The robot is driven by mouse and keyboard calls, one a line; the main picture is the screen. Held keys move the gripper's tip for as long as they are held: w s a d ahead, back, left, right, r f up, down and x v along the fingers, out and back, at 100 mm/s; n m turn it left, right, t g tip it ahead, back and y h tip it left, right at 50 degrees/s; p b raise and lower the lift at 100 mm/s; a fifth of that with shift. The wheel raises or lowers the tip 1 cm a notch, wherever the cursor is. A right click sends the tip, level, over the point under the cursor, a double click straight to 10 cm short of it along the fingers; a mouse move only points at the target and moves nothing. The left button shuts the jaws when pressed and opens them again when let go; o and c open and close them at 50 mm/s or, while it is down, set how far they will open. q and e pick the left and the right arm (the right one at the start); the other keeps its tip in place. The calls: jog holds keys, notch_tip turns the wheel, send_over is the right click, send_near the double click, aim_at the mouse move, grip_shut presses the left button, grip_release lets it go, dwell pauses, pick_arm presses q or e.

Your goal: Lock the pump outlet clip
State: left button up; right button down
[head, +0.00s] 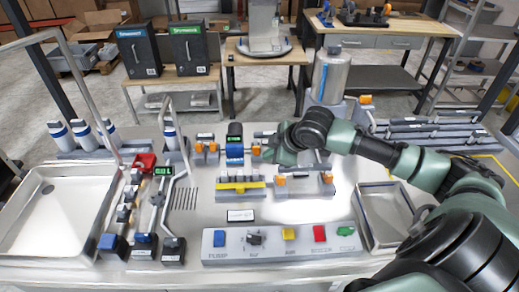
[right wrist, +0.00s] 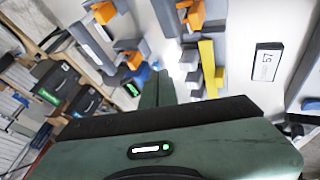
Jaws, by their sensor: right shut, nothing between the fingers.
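I cannot tell which clip is the pump outlet clip. Several orange clips sit on grey blocks mid-table, among them a front left clip (head: 281,180) and a front right clip (head: 327,177). Another orange clip (head: 366,99) is beside the steel cylinder at the back. My right gripper (head: 268,155) is shut and empty above the middle of the table, behind the front clips. In the right wrist view its fingers (right wrist: 158,85) are together, and orange clips (right wrist: 192,15) show beyond them, apart from the fingers. My left gripper is not in view.
A yellow bar (head: 240,185) on a grey block lies left of the front clips. A button panel (head: 280,240) runs along the front. A steel cylinder (head: 330,76) stands behind my right arm. A large tray (head: 20,225) is at left, and a smaller tray (head: 374,240) at right.

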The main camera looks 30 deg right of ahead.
aim_at(258, 148)
jog(key=p+x, duration=0.1)
jog(key=x, duration=0.4)
jog(key=shift+w+f, duration=0.25)
jog(key=shift+w, duration=0.05)
jog(key=w, duration=0.1)
jog(key=w+d+p, duration=0.1)
jog(key=shift+w+d+f, duration=0.2)
jog(key=shift+w+f, duration=0.1)
jog(key=shift+w, duration=0.1)
jog(key=shift+w+d+f+p, duration=0.1)
jog(key=shift+w+d+p, duration=0.2)
jog(key=shift+w+p, duration=0.15)
jog(key=shift+w, duration=0.1)
jog(key=shift+w+d+b, duration=0.55)
jog(key=shift+w, duration=0.25)
jog(key=shift+w+d, duration=0.25)
jog(key=shift+w, duration=0.1)
